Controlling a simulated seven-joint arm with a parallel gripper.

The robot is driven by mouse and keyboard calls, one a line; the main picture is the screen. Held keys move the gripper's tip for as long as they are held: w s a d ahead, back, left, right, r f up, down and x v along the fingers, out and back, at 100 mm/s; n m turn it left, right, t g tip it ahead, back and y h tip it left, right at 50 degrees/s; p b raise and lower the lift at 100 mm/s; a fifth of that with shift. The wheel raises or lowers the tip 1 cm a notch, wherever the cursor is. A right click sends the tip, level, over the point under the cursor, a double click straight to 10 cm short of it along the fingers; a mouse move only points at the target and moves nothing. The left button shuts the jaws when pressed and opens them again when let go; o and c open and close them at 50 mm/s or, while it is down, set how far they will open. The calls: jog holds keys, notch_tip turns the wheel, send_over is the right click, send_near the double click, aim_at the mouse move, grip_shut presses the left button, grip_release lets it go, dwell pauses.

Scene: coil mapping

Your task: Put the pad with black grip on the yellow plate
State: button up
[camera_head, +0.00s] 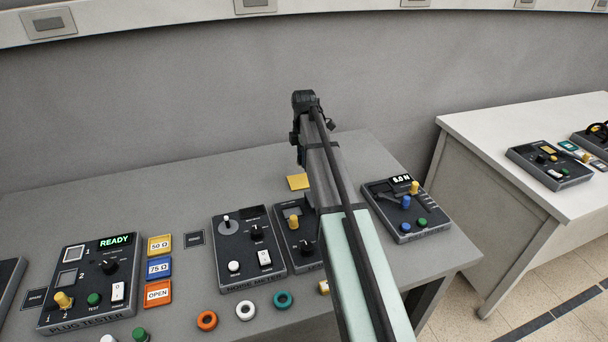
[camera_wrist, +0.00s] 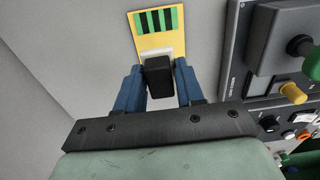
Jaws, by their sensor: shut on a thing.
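The yellow plate (camera_head: 298,181) lies on the grey bench, partly beside my arm in the head view. In the wrist view the yellow plate (camera_wrist: 177,42) carries a green and black striped patch on its far part. The black grip (camera_wrist: 158,77) stands between the blue fingers of my gripper (camera_wrist: 159,84), which is shut on it. The pale pad (camera_wrist: 153,52) shows at the end of the grip, overlapping the near part of the plate. I cannot tell whether the pad touches the plate. In the head view my arm hides the fingers and pad.
A dark noise meter (camera_head: 248,248) and another dark panel (camera_head: 299,232) stand near the plate. A panel with a lit display (camera_head: 405,209) is at the right. Colored rings, including an orange one (camera_head: 207,320), lie in front. Bench behind the plate is clear.

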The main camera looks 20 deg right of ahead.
aim_at(304, 180)
jog(key=shift+f, duration=3.3)
jog(key=shift+f, duration=0.15)
jog(key=o, duration=1)
notch_tip(304, 180, up, 12)
jog(key=shift+r, duration=0.15)
